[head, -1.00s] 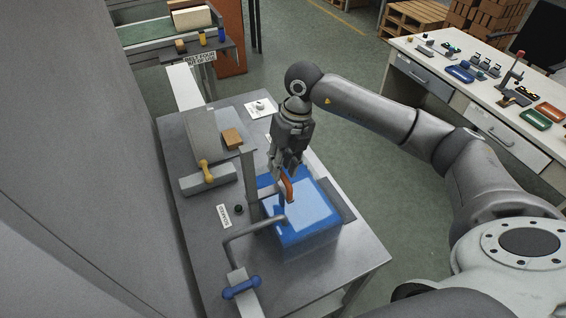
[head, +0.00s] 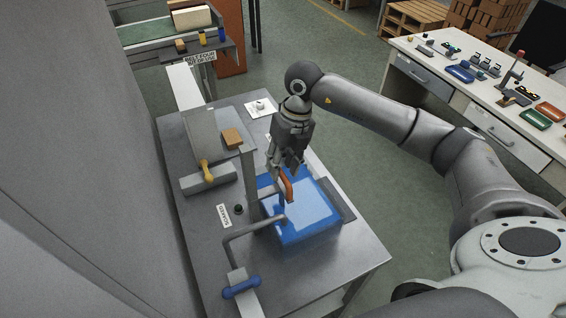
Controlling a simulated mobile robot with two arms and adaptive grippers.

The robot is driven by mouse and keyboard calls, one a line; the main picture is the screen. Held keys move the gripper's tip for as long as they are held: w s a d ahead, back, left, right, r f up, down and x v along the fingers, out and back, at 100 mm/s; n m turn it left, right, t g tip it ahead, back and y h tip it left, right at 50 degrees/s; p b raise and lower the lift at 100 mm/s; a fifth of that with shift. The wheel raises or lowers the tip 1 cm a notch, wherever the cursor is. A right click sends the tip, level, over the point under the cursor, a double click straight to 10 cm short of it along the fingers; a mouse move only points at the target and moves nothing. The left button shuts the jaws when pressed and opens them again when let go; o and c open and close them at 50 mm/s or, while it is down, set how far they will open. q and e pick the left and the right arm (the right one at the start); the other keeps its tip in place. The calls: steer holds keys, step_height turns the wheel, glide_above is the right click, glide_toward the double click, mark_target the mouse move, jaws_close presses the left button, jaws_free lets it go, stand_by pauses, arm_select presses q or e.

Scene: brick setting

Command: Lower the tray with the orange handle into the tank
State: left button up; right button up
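The tank (head: 318,233) is a blue box with a pale blue surface inside, standing on the grey metal table. The orange handle (head: 287,188) shows as a short bent bar over the left back part of the tank. The tray below it cannot be made out. My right gripper (head: 286,170) points down from above at the upper end of the orange handle. Its fingertips are close to or on the handle; the view is too small to show whether they grip it. My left gripper is not in view.
A grey post (head: 249,185) stands beside the tank, and a bent grey pipe (head: 245,232) reaches to its rim. A blue-handled valve (head: 241,287) is at the front and a yellow lever (head: 206,170) at the back left. The table's front right corner is clear.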

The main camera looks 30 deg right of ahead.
step_height(320, 180, up, 12)
steer(key=d, duration=0.2)
steer(key=shift+d, duration=0.15)
steer(key=shift+s+f, duration=0.1)
steer(key=shift+f, duration=0.05)
